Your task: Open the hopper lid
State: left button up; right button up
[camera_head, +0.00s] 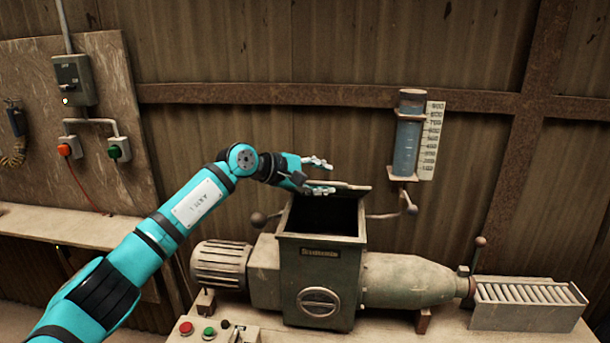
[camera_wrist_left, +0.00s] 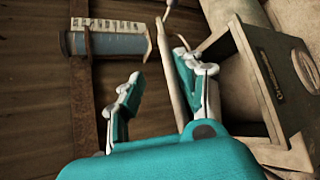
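The green hopper (camera_head: 320,254) stands on the machine in the middle of the head view, with its dark opening exposed. Its lid (camera_head: 352,187) is raised at the back of the opening and is seen nearly edge-on. In the left wrist view the lid (camera_wrist_left: 174,82) shows as a thin, pale strip between my fingers, nearer the right one. My left gripper (camera_head: 318,176) is open at the upper left of the lid, its fingers spread apart. Whether a finger touches the lid is unclear. My right gripper is out of view.
A blue measuring cylinder (camera_head: 406,140) with a scale hangs on the wall behind, to the right. A ball-ended lever (camera_head: 258,219) stands left of the hopper. A roller tray (camera_head: 527,295) is at the right. Red and green buttons (camera_head: 197,330) sit at the front.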

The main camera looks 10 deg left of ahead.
pick_arm(q)
jog(key=v, duration=1.1)
jog(key=shift+a, duration=0.2)
jog(key=shift+s, duration=0.1)
